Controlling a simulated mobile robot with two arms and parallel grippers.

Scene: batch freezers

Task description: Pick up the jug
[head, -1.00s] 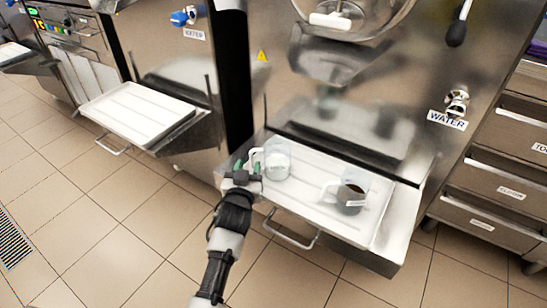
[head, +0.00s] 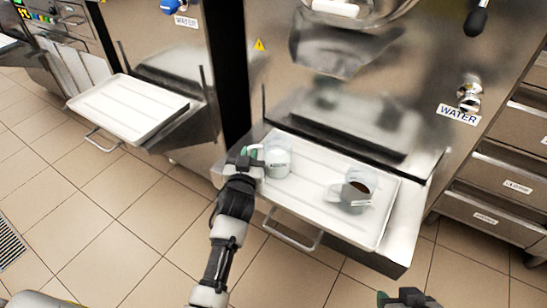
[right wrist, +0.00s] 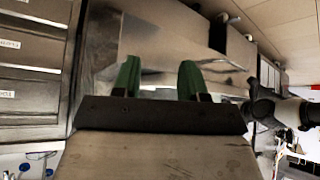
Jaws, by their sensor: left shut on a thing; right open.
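A clear jug with white contents (head: 278,160) is at the left end of the white tray (head: 310,190) in the head view. My left gripper (head: 252,157) is shut on this jug's handle, at its left side. The jug is upright; I cannot tell whether it touches the tray. A second jug with dark brown contents (head: 353,196) stands further right on the same tray, its handle towards the left. My right gripper (head: 405,299) shows at the bottom right edge. In the right wrist view its green fingers (right wrist: 158,78) are apart with nothing between them.
The tray rests on a metal shelf with a front bar handle (head: 292,231), before a steel freezer with a water tap (head: 469,94). Another freezer with an empty white tray (head: 130,107) is at the left. Drawers (head: 500,185) stand at the right. The tiled floor in front is clear.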

